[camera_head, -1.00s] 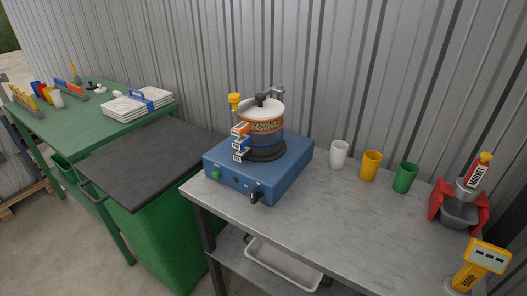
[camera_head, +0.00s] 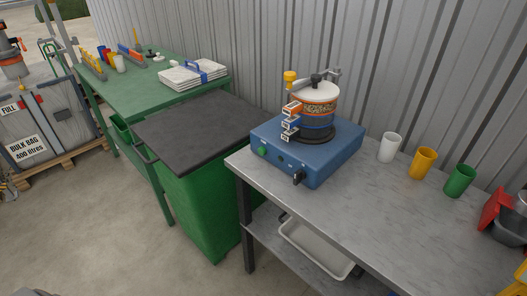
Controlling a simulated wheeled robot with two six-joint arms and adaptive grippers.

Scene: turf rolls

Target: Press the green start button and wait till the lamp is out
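A blue machine (camera_head: 335,160) stands on the grey metal bench (camera_head: 345,215) against the corrugated wall. It carries a clear jar (camera_head: 315,106) with banded contents and a pale lid with a black knob. The green start button (camera_head: 262,151) is at the left of the machine's front face. A small dark round spot (camera_head: 280,158), possibly the lamp, sits to the right of the button and shows no glow. A black lever (camera_head: 298,177) is farther right on that face. Neither gripper is in view.
White, yellow and green cups (camera_head: 459,181) stand right of the machine. A red holder with a grey bowl (camera_head: 505,225) is at the right edge. A green bin with a dark lid (camera_head: 190,130) stands left of the bench, beside a green table (camera_head: 110,82). A bulk bag (camera_head: 50,130) is far left.

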